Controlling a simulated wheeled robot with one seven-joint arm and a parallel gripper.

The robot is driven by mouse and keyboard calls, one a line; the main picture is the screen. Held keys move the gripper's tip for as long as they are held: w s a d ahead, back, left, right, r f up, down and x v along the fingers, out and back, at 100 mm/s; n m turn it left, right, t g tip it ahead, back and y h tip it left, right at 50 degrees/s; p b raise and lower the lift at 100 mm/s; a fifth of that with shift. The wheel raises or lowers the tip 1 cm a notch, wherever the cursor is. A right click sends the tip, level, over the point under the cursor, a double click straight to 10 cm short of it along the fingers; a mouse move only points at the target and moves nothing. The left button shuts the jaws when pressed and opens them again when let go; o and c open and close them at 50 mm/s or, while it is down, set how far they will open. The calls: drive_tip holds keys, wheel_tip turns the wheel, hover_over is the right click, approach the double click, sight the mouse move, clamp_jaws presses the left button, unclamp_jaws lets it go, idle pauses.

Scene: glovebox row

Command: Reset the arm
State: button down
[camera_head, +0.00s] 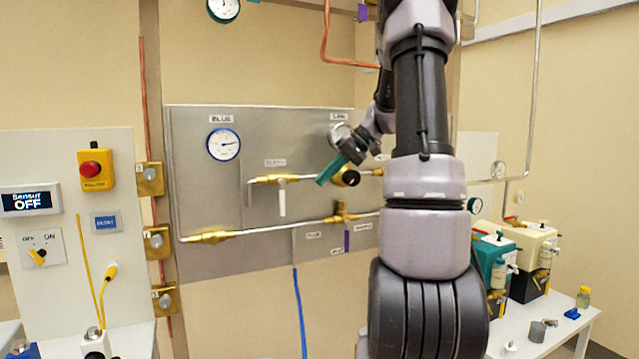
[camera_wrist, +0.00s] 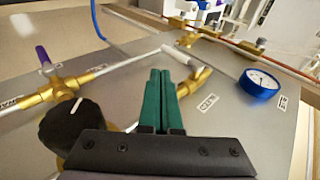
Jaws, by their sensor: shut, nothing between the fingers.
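My gripper (camera_head: 329,169) is in front of the grey metal valve panel (camera_head: 215,255), with its green fingers shut together and empty. In the wrist view my gripper (camera_wrist: 158,82) points along the panel (camera_wrist: 120,85), towards the white-handled brass valve (camera_wrist: 188,62). Whether the fingers touch the panel or valve cannot be told. In the head view the same valve (camera_head: 281,190) is left of the fingertips, its white lever hanging down. The black knob (camera_head: 347,178) is just right of the fingers, and the knob (camera_wrist: 75,125) also shows at lower left in the wrist view.
A blue-rimmed gauge (camera_head: 223,144) is on the panel's upper left. A switch board (camera_head: 70,220) with a red button stands at the left. Teal and cream pumps (camera_head: 529,245) stand on a white bench (camera_head: 535,340) at the right. A blue tube (camera_head: 299,310) hangs below the panel.

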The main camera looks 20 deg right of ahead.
idle(0.3)
drive_tip(key=s+a+r+m+t+h, duration=0.1)
drive_tip(key=s+a+r+t+h, duration=0.1)
drive_tip(key=s+a, duration=0.4)
drive_tip(key=s+a+r+m+t+h, duration=0.2)
drive_tip(key=s+a+h, duration=0.2)
drive_tip(key=s, duration=1.1)
drive_tip(key=a, duration=0.3)
drive_tip(key=shift+s+r+t+h, duration=0.2)
drive_tip(key=shift+s+t+h, duration=0.1)
drive_tip(key=shift+h, duration=0.1)
idle(0.3)
